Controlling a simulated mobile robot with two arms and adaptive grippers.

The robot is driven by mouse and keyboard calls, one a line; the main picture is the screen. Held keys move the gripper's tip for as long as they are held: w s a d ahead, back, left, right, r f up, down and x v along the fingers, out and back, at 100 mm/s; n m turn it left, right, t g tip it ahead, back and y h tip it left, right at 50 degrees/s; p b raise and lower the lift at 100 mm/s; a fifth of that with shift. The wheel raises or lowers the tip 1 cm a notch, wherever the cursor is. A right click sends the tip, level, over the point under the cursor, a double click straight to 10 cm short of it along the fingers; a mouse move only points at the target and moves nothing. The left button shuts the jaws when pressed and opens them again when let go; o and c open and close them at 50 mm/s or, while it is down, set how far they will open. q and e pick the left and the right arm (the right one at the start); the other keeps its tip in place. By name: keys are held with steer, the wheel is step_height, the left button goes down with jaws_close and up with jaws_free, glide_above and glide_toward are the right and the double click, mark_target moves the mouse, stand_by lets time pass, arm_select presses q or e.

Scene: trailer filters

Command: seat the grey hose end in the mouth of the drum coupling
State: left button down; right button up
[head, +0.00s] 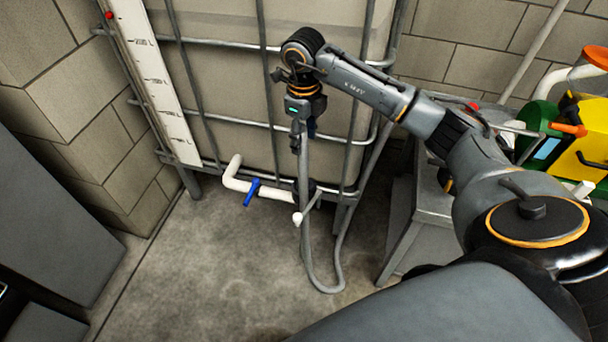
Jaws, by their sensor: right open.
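My right gripper (298,138) points down in front of the caged tank, near the upper end of the grey hose (305,245). The jaws are open; their fingers are small and dark, and I cannot tell whether they touch the hose. The hose hangs from just below the gripper, bends in a loop near the floor and rises again on the right along the tank. Its end is hidden or too small to make out at the gripper. I cannot pick out the drum coupling with certainty. My left gripper is not in view.
The tank (225,85) stands in a grey tube cage with a white level scale (150,75). A white pipe (240,184) with a blue valve handle (251,192) juts from its foot. A yellow and green machine (585,140) stands right. The concrete floor (200,270) is clear.

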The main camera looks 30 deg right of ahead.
mark_target(304, 161)
step_height(304, 161, down, 6)
steer(key=shift+f+b, duration=0.1)
steer(key=shift+b, duration=0.35)
step_height(304, 161, down, 4)
steer(key=shift+f+b, duration=0.1)
steer(key=shift+b, duration=0.35)
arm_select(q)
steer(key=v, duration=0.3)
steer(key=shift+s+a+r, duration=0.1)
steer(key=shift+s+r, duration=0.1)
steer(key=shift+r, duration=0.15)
arm_select(e)
jaws_close()
